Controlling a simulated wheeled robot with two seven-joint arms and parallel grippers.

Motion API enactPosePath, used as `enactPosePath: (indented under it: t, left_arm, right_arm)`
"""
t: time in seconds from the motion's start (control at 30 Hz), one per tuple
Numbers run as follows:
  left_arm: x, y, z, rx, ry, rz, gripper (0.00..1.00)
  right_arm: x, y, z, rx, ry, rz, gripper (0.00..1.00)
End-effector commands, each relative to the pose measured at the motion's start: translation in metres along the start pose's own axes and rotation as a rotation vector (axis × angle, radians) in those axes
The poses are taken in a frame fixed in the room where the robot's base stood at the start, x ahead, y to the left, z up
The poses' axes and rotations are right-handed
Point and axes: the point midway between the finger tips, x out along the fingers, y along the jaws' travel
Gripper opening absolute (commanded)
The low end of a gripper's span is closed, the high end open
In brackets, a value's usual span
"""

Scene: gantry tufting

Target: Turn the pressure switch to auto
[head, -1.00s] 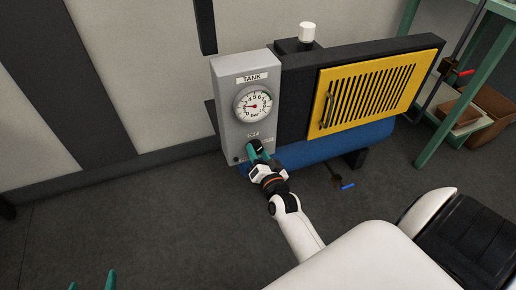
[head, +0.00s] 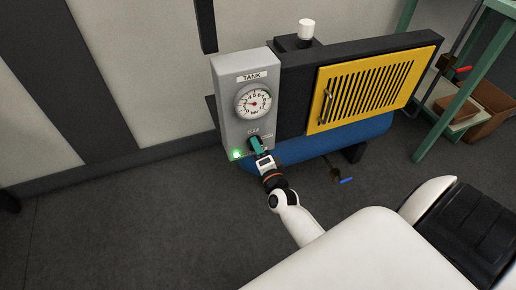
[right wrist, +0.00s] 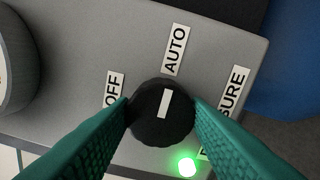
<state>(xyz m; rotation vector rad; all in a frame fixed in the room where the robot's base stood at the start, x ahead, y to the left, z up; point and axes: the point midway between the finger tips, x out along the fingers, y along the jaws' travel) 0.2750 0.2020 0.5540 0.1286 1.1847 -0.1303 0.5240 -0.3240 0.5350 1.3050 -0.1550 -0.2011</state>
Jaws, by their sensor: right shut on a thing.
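The pressure switch is a black round knob (right wrist: 160,125) with a white pointer mark, low on the grey control box (head: 230,100). In the right wrist view the pointer mark is aimed at the AUTO label (right wrist: 175,50), with the OFF label (right wrist: 114,89) to its left. My right gripper (head: 256,146), with teal fingers, is shut on the knob, one finger on each side. It also shows in the right wrist view (right wrist: 161,122). A green lamp (right wrist: 187,167) glows on the box near the knob. It also shows in the head view (head: 236,155). My left gripper is not in view.
The TANK gauge (head: 253,101) sits above the knob. To the right are a yellow slotted panel (head: 372,90) with a handle and a blue tank (head: 330,143). A blue-handled valve (head: 346,181) is low down. The floor on the left is clear.

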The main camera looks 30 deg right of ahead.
Motion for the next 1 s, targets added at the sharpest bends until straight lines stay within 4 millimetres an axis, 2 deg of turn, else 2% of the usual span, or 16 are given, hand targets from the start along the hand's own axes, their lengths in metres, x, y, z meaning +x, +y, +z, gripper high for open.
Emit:
enactPosePath:
  t: [0.47,0.5,0.6,0.87,1.0]
  left_arm:
    - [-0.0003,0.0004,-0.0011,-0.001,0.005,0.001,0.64]
    - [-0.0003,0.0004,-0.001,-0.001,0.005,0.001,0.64]
    - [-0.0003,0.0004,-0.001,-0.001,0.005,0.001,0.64]
    - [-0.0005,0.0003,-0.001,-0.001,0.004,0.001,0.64]
    - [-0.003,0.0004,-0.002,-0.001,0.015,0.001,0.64]
  right_arm:
    - [-0.0007,-0.0015,-0.0002,0.016,0.001,-0.003,0.19]
    - [-0.0007,-0.0015,-0.0001,0.016,0.001,-0.003,0.49]
    - [-0.0006,-0.0012,-0.0001,0.015,0.0,-0.002,0.64]
    - [-0.0006,-0.0004,-0.0001,0.013,0.0,-0.001,0.64]
    - [-0.0101,-0.0004,-0.0001,0.012,0.001,-0.003,0.64]
